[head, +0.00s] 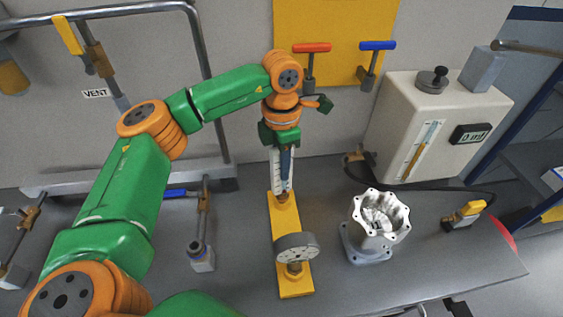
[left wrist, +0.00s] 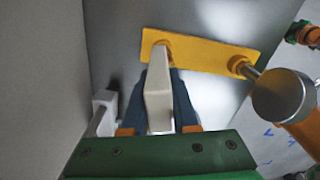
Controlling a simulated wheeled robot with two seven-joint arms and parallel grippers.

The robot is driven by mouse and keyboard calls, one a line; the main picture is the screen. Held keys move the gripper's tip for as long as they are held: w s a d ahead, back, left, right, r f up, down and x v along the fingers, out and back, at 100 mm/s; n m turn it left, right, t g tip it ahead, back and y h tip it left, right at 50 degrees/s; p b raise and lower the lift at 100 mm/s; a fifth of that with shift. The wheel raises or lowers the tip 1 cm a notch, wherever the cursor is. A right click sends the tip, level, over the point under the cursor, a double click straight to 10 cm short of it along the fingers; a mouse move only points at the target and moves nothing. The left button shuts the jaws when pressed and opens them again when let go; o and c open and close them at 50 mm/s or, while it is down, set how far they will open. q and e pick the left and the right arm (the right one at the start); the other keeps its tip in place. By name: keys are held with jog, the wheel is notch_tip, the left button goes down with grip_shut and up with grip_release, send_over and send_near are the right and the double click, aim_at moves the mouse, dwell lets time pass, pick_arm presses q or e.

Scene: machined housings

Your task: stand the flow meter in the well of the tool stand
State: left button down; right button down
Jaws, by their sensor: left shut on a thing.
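My left gripper (head: 286,176) points down and is shut on the flow meter (head: 276,168), a pale upright bar with scale marks. In the left wrist view the pale flow meter (left wrist: 158,92) stands between my blue fingers (left wrist: 160,112). The tool stand is a yellow plate (head: 289,225) with two orange wells. The flow meter's lower end is at the far well (head: 283,197); I cannot tell how far it is in. The near well (head: 294,268) holds a tool with a round grey head (head: 296,247). My right gripper is not in view.
A silver scalloped housing (head: 374,228) stands right of the stand. Pipes (head: 209,100) run along the back left.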

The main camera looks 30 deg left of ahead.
pick_arm(q)
jog(key=shift+f, duration=0.15)
jog(key=c, duration=0.6)
grip_release()
notch_tip(320, 180, up, 7)
jog(key=shift+r+b, duration=0.1)
jog(key=shift+b, duration=0.55)
